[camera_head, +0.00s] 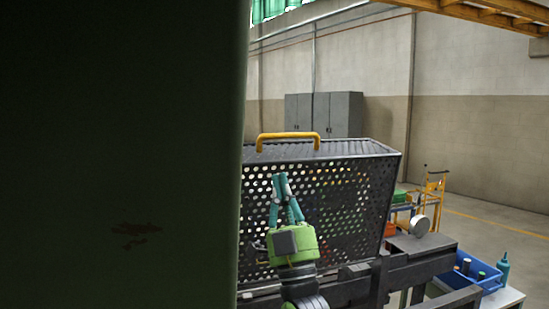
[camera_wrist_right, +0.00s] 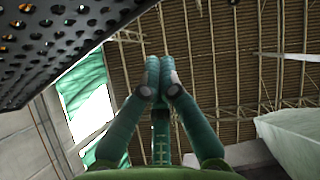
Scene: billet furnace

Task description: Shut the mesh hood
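The mesh hood (camera_head: 340,195) is a dark perforated metal box with a yellow handle (camera_head: 288,138) along its top edge. It stands over the machine bed in the middle of the head view; I cannot tell if a gap remains under it. Its perforated underside or edge (camera_wrist_right: 55,40) fills the upper left of the right wrist view. My right gripper (camera_head: 280,178) points upward in front of the mesh, below the handle. Its teal fingers (camera_wrist_right: 158,65) are together with nothing between them. My left gripper is not in view.
A large dark panel (camera_head: 120,150) blocks the left of the head view. A blue bin (camera_head: 475,270) with bottles stands at the lower right. A yellow trolley (camera_head: 432,190) is behind it. Grey cabinets (camera_head: 325,113) stand by the far wall. Floor at the right is open.

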